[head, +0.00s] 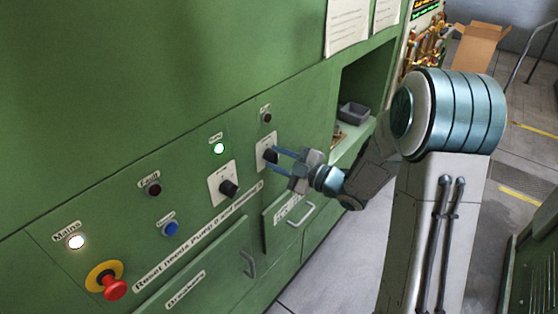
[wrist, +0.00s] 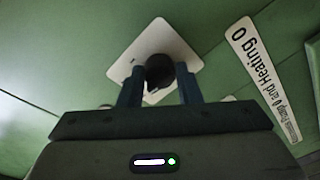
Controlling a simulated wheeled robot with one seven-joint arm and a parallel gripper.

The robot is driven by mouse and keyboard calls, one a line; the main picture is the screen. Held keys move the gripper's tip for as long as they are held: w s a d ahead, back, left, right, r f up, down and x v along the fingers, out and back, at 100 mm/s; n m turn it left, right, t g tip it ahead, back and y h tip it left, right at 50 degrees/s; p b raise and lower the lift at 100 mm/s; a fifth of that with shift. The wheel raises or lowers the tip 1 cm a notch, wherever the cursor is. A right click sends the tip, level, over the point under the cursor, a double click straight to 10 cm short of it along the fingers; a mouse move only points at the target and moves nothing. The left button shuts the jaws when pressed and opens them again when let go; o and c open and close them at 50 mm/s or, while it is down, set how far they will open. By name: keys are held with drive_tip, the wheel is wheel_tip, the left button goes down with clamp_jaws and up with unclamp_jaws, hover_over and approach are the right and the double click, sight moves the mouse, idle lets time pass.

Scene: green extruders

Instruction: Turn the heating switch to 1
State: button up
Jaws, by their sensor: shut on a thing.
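The heating switch is a black rotary knob (head: 270,155) on a white plate (head: 263,143) on the green panel, the right one of two such switches. My gripper (head: 275,154) reaches it from the right, with its two blue fingers around the knob. In the wrist view the knob (wrist: 159,72) sits between the fingertips (wrist: 159,88), and my gripper is shut on it. The plate (wrist: 150,47) shows behind it as a tilted white square. The plate's markings and the knob's pointer are too small or hidden to read.
Left of it are another black knob (head: 229,188), a lit green lamp (head: 219,148), a blue button (head: 171,228), a lit white Mains lamp (head: 76,241) and a red emergency button (head: 114,288). Drawer handles (head: 301,215) stick out below. An open recess (head: 362,90) lies to the right.

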drive_tip(key=m+t+b, duration=0.1)
drive_tip(key=m, duration=1)
idle(0.6)
drive_tip(key=o, duration=1)
drive_tip(key=shift+c, duration=0.2)
drive_tip(key=shift+f, duration=0.1)
drive_tip(key=b+v, duration=0.3)
drive_tip(key=v, duration=1.1)
drive_tip(key=shift+f, duration=0.2)
